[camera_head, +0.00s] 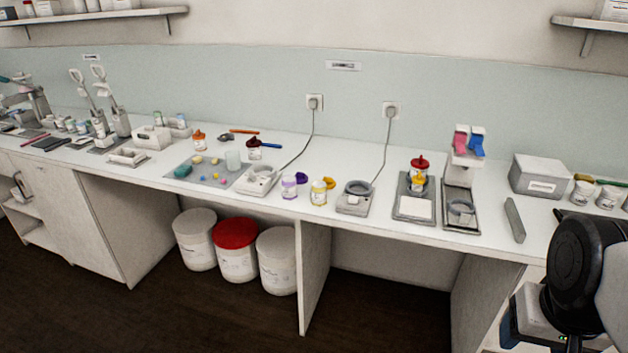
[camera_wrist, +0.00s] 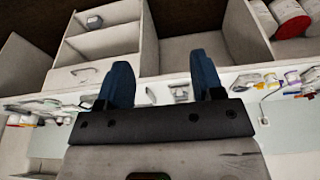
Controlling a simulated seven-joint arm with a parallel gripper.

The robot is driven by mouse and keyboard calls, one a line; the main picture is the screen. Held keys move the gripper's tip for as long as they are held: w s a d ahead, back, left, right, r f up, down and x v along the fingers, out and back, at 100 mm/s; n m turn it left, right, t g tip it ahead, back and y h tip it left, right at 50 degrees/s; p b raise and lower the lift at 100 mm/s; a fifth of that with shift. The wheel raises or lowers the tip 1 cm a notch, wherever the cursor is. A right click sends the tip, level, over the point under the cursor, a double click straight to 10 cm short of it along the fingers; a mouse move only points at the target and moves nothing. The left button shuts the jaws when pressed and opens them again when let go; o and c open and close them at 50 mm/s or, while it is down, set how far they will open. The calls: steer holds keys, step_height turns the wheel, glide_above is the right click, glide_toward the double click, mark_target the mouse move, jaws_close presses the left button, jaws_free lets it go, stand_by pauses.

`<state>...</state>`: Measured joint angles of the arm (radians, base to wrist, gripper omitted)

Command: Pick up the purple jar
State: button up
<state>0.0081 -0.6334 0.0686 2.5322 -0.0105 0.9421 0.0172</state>
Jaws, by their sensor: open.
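The purple jar (camera_head: 289,188) is a small white pot with a purple label, standing on the counter near the middle of the head view. A purple lid or cap (camera_head: 301,178) shows right beside it. A yellow-labelled jar (camera_head: 318,192) stands just to its right. My gripper (camera_wrist: 161,78) shows in the wrist view, with two blue fingers spread apart and nothing between them. Its fingertips do not show in the head view, and it is well away from the purple jar. I cannot clearly make out the purple jar in the wrist view.
A grey mat (camera_head: 180,181) with small coloured pieces lies farther left. Cords run to wall sockets behind. The counter's front edge is close before the jars. Bins (camera_head: 236,255) stand below.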

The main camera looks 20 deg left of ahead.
steer(key=o, duration=0.4)
steer(key=w+a+f+n+t+y, duration=0.1)
steer(key=w+a+t, duration=0.1)
steer(key=w+a, duration=0.7)
steer(key=w+a+n+t+y, duration=0.15)
steer(key=w+a, duration=0.25)
steer(key=w, duration=0.8)
steer(key=w+a+f+n+t, duration=0.1)
steer(key=w+a+t, duration=0.1)
steer(key=w+a, duration=0.7)
steer(key=w+a+f+n+t+y, duration=0.1)
steer(key=w+a+f, duration=0.3)
steer(key=a, duration=0.5)
steer(key=w+a+f+n+t+y, duration=0.1)
steer(key=w+a+f, duration=0.4)
steer(key=a, duration=0.5)
steer(key=w+a+f+n+t+y, duration=0.1)
steer(key=w+a+f+y, duration=0.2)
steer(key=a, duration=0.7)
steer(key=shift+w+f+n, duration=0.35)
steer(key=shift+w+f, duration=0.3)
steer(key=shift+w, duration=0.6)
steer(key=shift+y, duration=0.25)
